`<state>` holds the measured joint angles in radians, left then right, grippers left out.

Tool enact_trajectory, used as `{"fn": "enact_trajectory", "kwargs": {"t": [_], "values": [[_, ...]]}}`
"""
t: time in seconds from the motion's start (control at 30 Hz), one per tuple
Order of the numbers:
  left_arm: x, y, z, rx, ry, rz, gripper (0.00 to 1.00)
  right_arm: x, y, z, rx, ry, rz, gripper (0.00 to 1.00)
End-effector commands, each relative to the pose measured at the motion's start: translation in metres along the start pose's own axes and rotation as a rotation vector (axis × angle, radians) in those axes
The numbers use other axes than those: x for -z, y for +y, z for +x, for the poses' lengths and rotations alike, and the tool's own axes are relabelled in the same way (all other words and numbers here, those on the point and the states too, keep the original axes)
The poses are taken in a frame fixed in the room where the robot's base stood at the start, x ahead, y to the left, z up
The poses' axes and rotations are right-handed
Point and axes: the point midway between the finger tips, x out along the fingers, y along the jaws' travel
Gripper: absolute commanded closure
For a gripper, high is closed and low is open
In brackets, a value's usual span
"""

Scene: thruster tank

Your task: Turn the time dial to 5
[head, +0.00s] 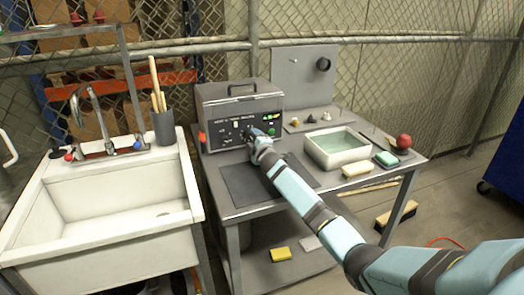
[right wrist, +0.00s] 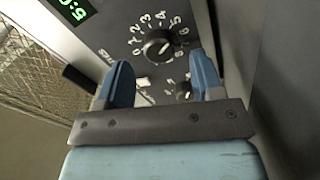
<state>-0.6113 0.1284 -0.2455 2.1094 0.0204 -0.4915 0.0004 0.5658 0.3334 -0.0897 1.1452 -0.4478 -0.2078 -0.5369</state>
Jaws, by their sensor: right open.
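The grey tank unit (head: 238,112) stands at the back of the table with its control panel facing me. In the right wrist view the time dial (right wrist: 158,44) is a round black knob ringed by white numbers. It has a pale mark, whose exact direction I cannot tell. A green display (right wrist: 73,9), partly cut off, shows "5:0". My right gripper (head: 262,138) is in front of the panel and hides part of it. In the right wrist view the gripper (right wrist: 161,62) is open, its fingers apart below the dial with nothing between them. My left gripper is not in view.
A smaller knob (right wrist: 183,90) sits near the right finger, and a black peg (right wrist: 78,78) sticks out at left. On the table are a white basin (head: 338,150), a dark mat (head: 240,185) and a red ball (head: 404,142). A white sink (head: 105,195) stands left.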

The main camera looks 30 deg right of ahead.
Motion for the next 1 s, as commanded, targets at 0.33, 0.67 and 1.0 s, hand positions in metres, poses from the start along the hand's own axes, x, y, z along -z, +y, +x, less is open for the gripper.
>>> {"fn": "enact_trajectory", "kwargs": {"t": [0.33, 0.67, 1.0], "values": [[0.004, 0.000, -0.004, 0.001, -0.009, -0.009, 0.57, 0.000, 0.000, -0.077, 0.001, 0.001, -0.001, 0.39], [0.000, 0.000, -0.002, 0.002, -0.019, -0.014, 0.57, 0.000, 0.000, -0.111, 0.001, 0.000, -0.001, 0.39], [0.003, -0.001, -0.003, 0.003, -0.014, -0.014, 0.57, 0.000, 0.000, -0.112, 0.001, 0.000, -0.001, 0.39]]}}
